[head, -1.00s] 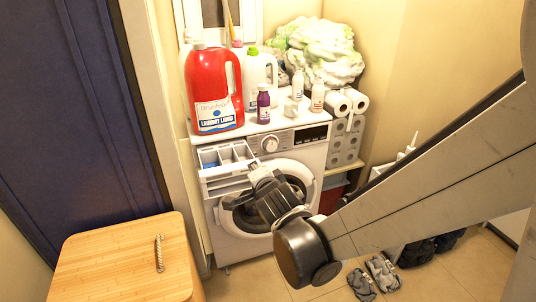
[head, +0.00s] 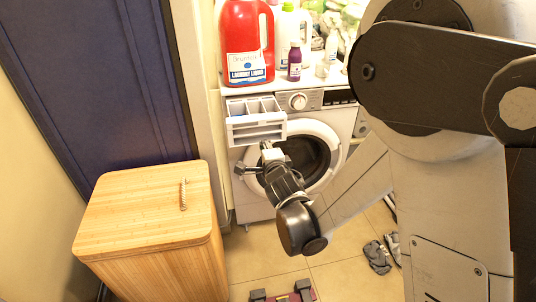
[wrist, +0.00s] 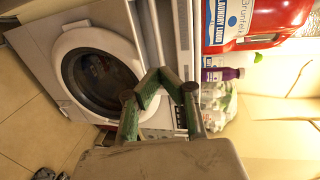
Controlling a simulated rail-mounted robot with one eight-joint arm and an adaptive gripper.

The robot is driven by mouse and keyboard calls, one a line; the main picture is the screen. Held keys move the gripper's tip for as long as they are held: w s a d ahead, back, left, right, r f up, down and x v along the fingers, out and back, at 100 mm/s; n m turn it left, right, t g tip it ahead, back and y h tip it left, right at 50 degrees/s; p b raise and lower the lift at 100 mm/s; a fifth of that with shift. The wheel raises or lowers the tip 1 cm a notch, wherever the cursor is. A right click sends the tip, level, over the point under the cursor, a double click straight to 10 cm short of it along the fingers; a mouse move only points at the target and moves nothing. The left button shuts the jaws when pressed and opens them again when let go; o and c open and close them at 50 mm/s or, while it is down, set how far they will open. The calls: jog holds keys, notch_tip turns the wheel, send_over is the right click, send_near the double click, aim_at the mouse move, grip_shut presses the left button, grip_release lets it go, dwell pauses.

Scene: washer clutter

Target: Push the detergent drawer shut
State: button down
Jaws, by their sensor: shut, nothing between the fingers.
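The white detergent drawer (head: 256,130) is pulled out from the upper left of the washing machine (head: 330,118), with its open compartments showing. My gripper (head: 267,150) is shut and empty. In the head view it appears just below the drawer front, beside the round door (head: 312,155). I cannot tell whether it touches the drawer. In the wrist view the fingers (wrist: 163,80) meet in front of the machine. Pale drawer parts (wrist: 184,30) show beyond them, partly cut off by the frame edge.
A red laundry liquid jug (head: 247,45) and a purple bottle (head: 294,62) stand on the machine. A wooden hamper (head: 150,205) stands at front left, near a blue door (head: 95,80). Grey shoes (head: 377,257) lie on the floor at right.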

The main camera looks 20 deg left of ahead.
aim_at(252, 118)
jog(key=b+x, duration=0.1)
jog(key=x, duration=0.6)
jog(key=shift+w+a+b, duration=0.15)
jog(key=shift+w+b, duration=0.2)
jog(key=shift+w, duration=0.05)
